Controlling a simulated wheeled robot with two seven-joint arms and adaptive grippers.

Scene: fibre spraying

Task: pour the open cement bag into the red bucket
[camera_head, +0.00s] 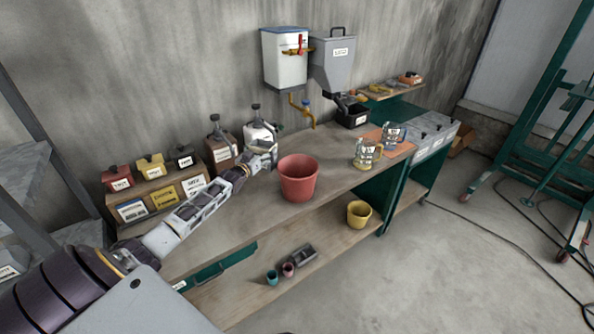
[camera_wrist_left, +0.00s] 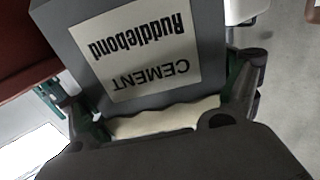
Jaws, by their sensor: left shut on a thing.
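In the left wrist view a grey bag (camera_wrist_left: 205,45) with a cream label reading CEMENT, upside down in the picture, sits between the fingers of my left gripper (camera_wrist_left: 168,98). The gripper is shut on it. A pale ragged edge of the bag shows near the palm. In the head view my left gripper (camera_head: 258,164) is over the workbench, left of the red bucket (camera_head: 298,183). The bag cannot be made out clearly there. The bucket stands upright on the bench, apart from the gripper. Its inside bottom is hidden. My right gripper is not in view.
A wooden rack (camera_head: 158,187) with labelled containers stands left. Jugs with black tops (camera_head: 221,150) stand behind the gripper. Glass jars (camera_head: 366,153) stand right of the bucket. A yellow bucket (camera_head: 359,213) is on the lower shelf. The bench right around the bucket is clear.

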